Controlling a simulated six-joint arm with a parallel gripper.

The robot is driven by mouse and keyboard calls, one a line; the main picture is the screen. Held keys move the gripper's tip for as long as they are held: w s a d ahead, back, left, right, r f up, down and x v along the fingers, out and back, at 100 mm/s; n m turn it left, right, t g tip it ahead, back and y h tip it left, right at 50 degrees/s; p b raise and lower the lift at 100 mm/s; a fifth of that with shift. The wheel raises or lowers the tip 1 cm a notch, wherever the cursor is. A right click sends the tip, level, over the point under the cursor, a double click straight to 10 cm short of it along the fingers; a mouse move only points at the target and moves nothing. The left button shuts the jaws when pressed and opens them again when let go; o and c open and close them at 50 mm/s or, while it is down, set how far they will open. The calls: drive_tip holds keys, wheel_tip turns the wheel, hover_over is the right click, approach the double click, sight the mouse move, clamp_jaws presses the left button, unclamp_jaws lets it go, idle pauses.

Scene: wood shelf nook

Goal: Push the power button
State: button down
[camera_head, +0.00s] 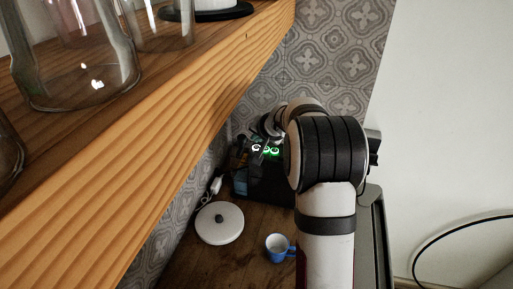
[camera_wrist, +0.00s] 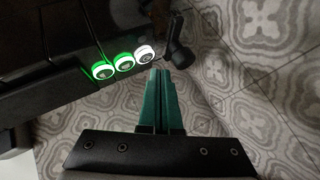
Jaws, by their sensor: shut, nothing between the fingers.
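A black appliance stands against the wall. It shows in the head view (camera_head: 262,182) and the wrist view (camera_wrist: 60,52), with three round lit buttons in a row. In the wrist view one end button (camera_wrist: 102,71) and the middle button (camera_wrist: 123,62) glow green, and the other end button (camera_wrist: 145,54) glows white. The symbols are too small to read, so I cannot tell which is the power button. My gripper (camera_wrist: 168,72) is shut and empty, its green fingertips just beside the white-lit button; contact is not clear. In the head view my arm hides part of the appliance.
A black knob or lever (camera_wrist: 179,54) sticks out close to my fingertips. A round white lidlike disc (camera_head: 219,223) and a blue cup (camera_head: 278,247) are on the counter (camera_head: 215,268). A wooden shelf (camera_head: 150,130) with glass jars (camera_head: 75,60) overhangs at left.

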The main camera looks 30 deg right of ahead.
drive_tip(key=shift+f, duration=0.1)
idle(0.3)
drive_tip(key=shift+f, duration=0.35)
drive_tip(key=shift+f, duration=0.4)
idle(0.4)
drive_tip(key=shift+r, duration=0.85)
wheel_tip(320, 180, up, 6)
idle(0.5)
